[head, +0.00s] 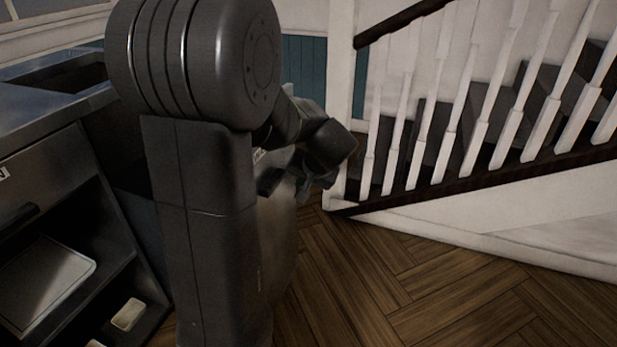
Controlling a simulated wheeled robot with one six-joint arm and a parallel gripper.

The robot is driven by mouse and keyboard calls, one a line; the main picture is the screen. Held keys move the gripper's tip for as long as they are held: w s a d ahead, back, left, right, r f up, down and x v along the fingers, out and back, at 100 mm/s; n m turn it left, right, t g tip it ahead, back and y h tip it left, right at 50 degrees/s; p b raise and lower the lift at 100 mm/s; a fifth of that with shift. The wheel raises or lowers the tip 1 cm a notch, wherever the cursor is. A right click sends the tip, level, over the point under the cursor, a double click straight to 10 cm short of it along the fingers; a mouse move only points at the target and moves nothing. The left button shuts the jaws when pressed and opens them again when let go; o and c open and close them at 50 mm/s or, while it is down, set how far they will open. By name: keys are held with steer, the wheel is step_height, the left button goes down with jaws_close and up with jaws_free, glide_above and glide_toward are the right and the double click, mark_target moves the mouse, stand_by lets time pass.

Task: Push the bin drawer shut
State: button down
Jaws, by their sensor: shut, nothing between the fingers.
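My gripper (303,188) is at the end of my arm, right of my column, small and dark in the head view. It is shut and holds nothing. A steel-fronted unit (60,165) stands at the left. Its front has a dark handle (22,214) and a label cut off by the left edge, its last letter looking like N. I cannot tell whether this front is the bin drawer, or how far any drawer stands open. My column and arm hide much of the middle, including most of a greyish-brown surface (284,228) behind the gripper.
A pale tray (48,283) and a small light block (128,314) lie on the unit's shelves. A steel worktop (45,110) is above. White stair balusters (425,125) stand at the right. The herringbone wood floor (420,285) is clear at lower right.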

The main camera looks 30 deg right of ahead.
steer(key=shift+w+a+f, duration=0.1)
steer(key=shift+w+a, duration=0.6)
steer(key=shift+w, duration=0.15)
steer(key=shift+w+a+f, duration=0.1)
steer(key=shift+w+a, duration=0.55)
steer(key=shift+w, duration=0.2)
